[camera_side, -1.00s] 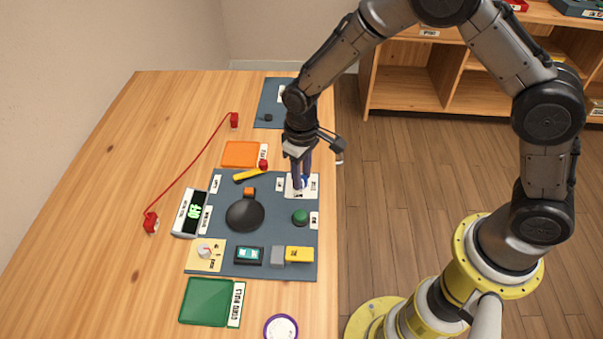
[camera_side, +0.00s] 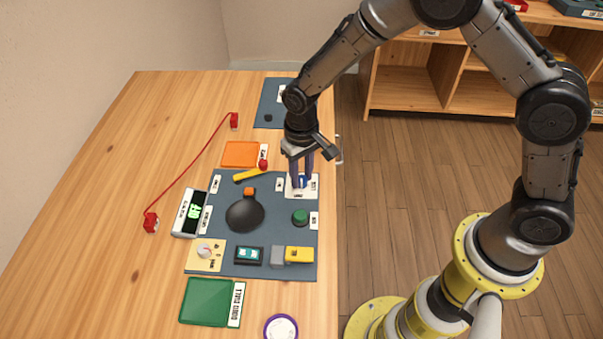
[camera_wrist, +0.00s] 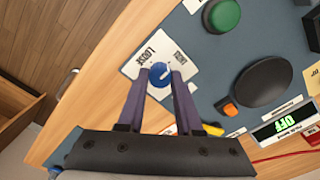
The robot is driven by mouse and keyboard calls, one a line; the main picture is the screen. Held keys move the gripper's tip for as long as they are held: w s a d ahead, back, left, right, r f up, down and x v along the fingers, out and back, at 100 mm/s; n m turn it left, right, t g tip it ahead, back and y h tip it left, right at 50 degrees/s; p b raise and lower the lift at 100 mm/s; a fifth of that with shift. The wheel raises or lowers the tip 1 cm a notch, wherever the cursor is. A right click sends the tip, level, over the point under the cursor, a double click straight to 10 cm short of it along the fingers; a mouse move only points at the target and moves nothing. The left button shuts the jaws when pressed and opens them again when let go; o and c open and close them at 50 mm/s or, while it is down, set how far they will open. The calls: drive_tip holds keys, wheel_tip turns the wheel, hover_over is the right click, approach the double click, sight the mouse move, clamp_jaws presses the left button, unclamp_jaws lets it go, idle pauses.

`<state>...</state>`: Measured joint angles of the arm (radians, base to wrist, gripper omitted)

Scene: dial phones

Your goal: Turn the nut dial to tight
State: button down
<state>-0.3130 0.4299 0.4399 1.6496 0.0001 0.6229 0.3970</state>
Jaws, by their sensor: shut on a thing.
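The nut dial is a blue round knob (camera_wrist: 159,82) on a white card (camera_wrist: 133,68). A short white mark on the knob points up and right in the wrist view, towards the second, hard-to-read label (camera_wrist: 180,57); the LOOSE label (camera_wrist: 148,54) is to its left. My gripper (camera_wrist: 160,78) is shut on the knob, with one purple finger on each side. In the side view my gripper (camera_side: 301,184) points down over the white card (camera_side: 313,192) near the table's right edge, and the fingers hide much of the knob.
A display (camera_wrist: 285,126) reads OFF. An orange tray (camera_side: 240,154) and a green tray (camera_side: 205,301) lie beside the panel.

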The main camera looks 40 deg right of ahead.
sight(301, 178)
drive_tip(key=shift+w+r, duration=0.1)
drive_tip(key=c, duration=0.6)
unclamp_jaws()
wheel_tip(301, 178, up, 14)
drive_tip(key=shift+f, duration=0.1)
